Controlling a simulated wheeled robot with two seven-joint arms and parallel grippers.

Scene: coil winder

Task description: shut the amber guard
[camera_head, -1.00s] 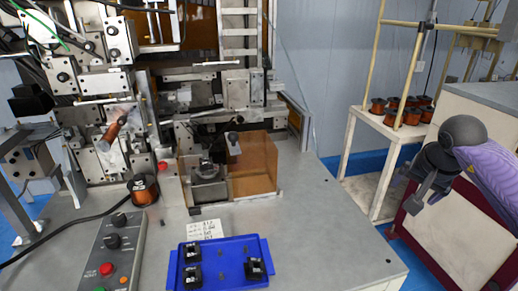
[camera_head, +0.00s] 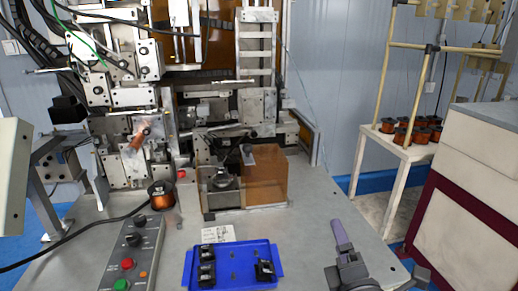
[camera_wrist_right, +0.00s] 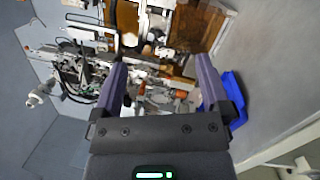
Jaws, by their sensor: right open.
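The amber guard (camera_head: 265,180) is a see-through orange-brown box on the machine bench, with a small grey knob (camera_head: 247,155) near its top left. It stands to the right of a dark metal fixture (camera_head: 222,180), whose front shows uncovered. My right gripper (camera_head: 345,245) is above the bench's front right, apart from the guard and nearer to me. In the right wrist view its two purple fingers (camera_wrist_right: 162,85) are spread with nothing between them. I cannot clearly tell the guard from other amber parts there. My left gripper is not in view.
A blue tray (camera_head: 232,243) with several black parts lies in front of the guard, beside a paper label (camera_head: 218,234). A control box (camera_head: 132,250) and copper spool (camera_head: 161,195) are on the left. The bench between guard and right gripper is clear.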

